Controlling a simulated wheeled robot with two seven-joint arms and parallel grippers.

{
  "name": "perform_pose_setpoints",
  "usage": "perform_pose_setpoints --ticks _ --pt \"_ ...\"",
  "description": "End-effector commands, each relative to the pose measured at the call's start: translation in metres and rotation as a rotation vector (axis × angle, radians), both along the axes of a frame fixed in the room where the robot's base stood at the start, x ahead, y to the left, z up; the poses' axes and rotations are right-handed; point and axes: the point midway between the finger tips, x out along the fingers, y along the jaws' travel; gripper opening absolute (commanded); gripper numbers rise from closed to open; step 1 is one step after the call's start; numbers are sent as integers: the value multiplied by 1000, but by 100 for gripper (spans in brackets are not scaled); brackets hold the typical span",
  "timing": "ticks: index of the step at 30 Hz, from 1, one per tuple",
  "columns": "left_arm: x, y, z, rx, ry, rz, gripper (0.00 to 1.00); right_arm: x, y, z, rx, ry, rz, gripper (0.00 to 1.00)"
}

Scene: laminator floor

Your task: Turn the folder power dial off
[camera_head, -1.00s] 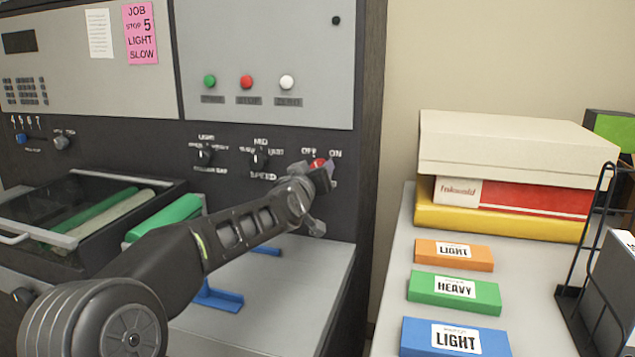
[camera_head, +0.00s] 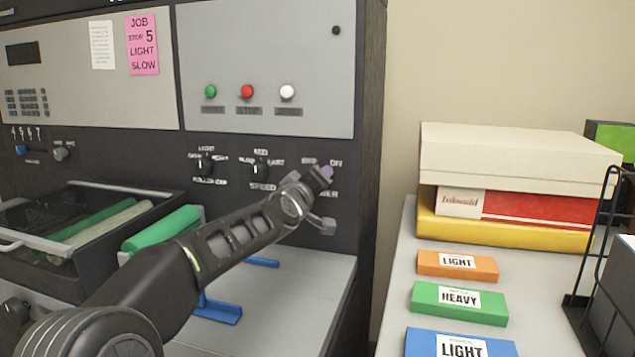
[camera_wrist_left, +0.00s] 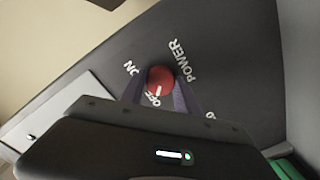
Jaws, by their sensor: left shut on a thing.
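The folder's power dial is a round red knob (camera_wrist_left: 161,79) on the dark panel in the left wrist view. Its white mark points towards the OFF label (camera_wrist_left: 154,100); the ON label (camera_wrist_left: 131,68) and the POWER label (camera_wrist_left: 183,61) are beside it. My left gripper (camera_wrist_left: 160,84) has its two fingers on either side of the knob and is shut on it. In the head view my left gripper (camera_head: 322,177) is at the panel's right end and hides the knob there. My right gripper is in neither view.
Left of the power dial are the speed dial (camera_head: 260,169) and another black dial (camera_head: 205,165). Green, red and white buttons sit above. Blue guides (camera_head: 220,311) lie on the grey bed below. Boxes and label packs stand on the right table (camera_head: 395,300).

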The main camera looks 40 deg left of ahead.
Motion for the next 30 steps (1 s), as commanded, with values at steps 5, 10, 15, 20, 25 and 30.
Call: perform_pose_setpoints --ticks 5,10,15,20,25,30 --pt "0 0 -1 -2 0 1 40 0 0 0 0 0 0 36" --pt "0 0 0 0 1 1 54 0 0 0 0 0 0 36" --pt "0 0 0 0 0 0 59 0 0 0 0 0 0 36" --pt "-1 0 0 1 0 1 59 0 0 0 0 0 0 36" --pt "-12 -3 2 0 -1 1 59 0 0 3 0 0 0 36" --pt "-37 -12 5 0 -2 1 59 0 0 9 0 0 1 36"
